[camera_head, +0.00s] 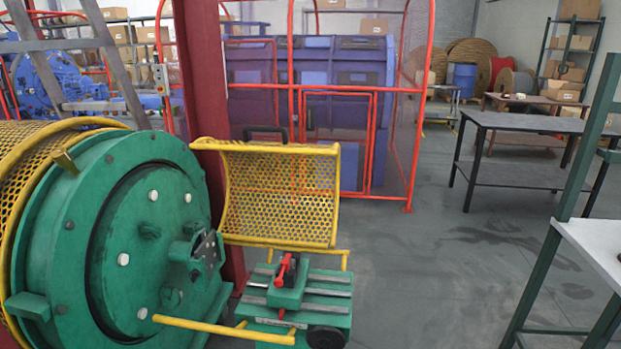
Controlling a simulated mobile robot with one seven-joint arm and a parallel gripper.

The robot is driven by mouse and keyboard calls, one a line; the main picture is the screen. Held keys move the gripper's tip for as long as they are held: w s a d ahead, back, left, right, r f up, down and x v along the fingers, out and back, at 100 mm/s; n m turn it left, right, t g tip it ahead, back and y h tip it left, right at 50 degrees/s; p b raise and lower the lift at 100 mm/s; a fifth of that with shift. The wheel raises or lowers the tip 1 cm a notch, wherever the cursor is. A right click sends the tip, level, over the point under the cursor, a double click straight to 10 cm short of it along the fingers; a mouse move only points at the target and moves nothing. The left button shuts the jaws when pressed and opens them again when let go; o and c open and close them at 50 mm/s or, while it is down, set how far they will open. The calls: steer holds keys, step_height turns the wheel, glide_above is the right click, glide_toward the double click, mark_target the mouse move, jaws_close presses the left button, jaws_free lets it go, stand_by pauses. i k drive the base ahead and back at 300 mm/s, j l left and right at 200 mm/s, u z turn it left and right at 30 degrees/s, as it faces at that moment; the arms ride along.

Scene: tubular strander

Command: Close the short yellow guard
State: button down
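The short yellow guard (280,197) is a curved perforated panel with a yellow frame, in the middle of the head view. It stands raised above and behind a green machine bed (300,312), so it looks open. A black handle (265,132) shows at its top edge. The bed carries metal rails and a red lever (284,268), with a yellow bar behind it, and is uncovered from my side. My gripper is not in view.
A large green drum (125,240) and a longer yellow mesh guard (40,158) fill the left. A yellow bar (225,328) sticks out at the front. A red post (207,60) and red fence stand behind. Open floor (430,280) lies right, before a green-framed bench (595,240).

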mark_target(334, 150)
steer(key=z, duration=1.15)
steer(key=i+l+z, duration=0.15)
steer(key=i+z, duration=0.45)
steer(key=i+u, duration=0.4)
steer(key=i+l+u, duration=0.2)
steer(key=i+u, duration=0.15)
steer(key=i, duration=0.3)
steer(key=i+j+u, duration=0.1)
steer(key=i+u, duration=0.15)
steer(key=i, duration=0.35)
steer(key=i+u, duration=0.3)
steer(key=i, duration=0.25)
steer(key=i+l+u, duration=0.15)
steer(key=i, duration=1.15)
steer(key=i+u, duration=0.25)
steer(key=u, duration=0.2)
steer(key=i+l+u, duration=0.1)
steer(key=i+u, duration=0.15)
steer(key=u, duration=0.2)
steer(key=k+j+u, duration=0.25)
steer(key=k+j, duration=0.1)
steer(key=j, duration=0.05)
